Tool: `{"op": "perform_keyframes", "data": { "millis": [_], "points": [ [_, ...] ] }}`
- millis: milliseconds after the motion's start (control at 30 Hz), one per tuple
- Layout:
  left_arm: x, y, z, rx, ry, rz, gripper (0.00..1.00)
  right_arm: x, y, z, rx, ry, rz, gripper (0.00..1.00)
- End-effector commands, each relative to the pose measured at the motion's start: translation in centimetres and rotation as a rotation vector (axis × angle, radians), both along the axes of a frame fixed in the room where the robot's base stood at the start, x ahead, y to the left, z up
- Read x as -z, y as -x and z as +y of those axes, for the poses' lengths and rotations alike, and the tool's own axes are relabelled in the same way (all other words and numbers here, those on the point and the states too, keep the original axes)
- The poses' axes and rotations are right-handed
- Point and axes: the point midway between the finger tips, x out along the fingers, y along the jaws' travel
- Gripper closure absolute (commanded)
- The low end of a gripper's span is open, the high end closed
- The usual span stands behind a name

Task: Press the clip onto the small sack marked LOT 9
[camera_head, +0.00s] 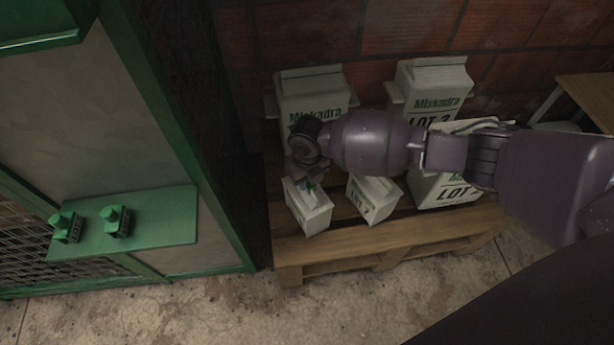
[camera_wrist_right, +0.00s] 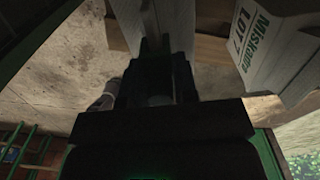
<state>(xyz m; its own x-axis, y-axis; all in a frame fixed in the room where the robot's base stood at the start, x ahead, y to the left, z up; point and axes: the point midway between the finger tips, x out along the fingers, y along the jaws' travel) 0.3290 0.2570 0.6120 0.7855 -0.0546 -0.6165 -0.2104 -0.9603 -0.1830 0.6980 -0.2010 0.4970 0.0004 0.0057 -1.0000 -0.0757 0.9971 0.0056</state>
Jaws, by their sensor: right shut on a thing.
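In the head view, my right gripper (camera_head: 305,178) is over the top of the leftmost small white sack (camera_head: 312,214) on the pallet. A small green piece, which looks like the clip (camera_head: 311,188), shows at its fingertips against the sack's top. I cannot tell whether the clip is seated. No lot mark is legible on this sack. In the right wrist view, the dark gripper (camera_wrist_right: 160,50) fills the middle and a pale sack (camera_wrist_right: 176,22) lies beyond the fingers. A second small sack (camera_head: 374,200) stands to the right; its number is unclear. My left gripper is not in view.
Larger Miskadra sacks stand behind, at back left (camera_head: 312,90) and back right (camera_head: 432,80); another (camera_head: 440,190) is at the right, partly behind my arm. A wooden pallet (camera_head: 385,238) bears them. A green shelf (camera_head: 165,222) at left holds two green items (camera_head: 117,220).

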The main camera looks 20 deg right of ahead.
Motion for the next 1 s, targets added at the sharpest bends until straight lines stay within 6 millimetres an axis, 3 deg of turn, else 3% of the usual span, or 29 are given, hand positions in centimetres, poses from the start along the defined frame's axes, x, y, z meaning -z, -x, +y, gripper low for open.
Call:
{"op": "perform_keyframes", "data": {
  "millis": [233,267,433,633,800,1000],
  "points": [
    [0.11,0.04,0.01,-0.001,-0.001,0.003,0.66,-0.01,-0.02,-0.01,0.0,0.0,0.0,0.99],
    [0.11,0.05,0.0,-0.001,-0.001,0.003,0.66,-0.01,-0.02,-0.01,0.0,0.0,0.0,0.72],
    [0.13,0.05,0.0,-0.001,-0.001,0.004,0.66,0.0,-0.01,-0.01,0.0,0.0,0.0,0.46],
    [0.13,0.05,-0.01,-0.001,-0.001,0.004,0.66,0.02,0.01,0.0,0.0,0.0,0.0,0.43],
    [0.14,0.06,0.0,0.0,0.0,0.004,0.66,0.03,0.01,0.0,0.0,0.0,0.0,0.19],
    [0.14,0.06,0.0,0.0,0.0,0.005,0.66,0.03,0.02,0.0,0.0,0.0,0.0,0.18]
  ]
}}
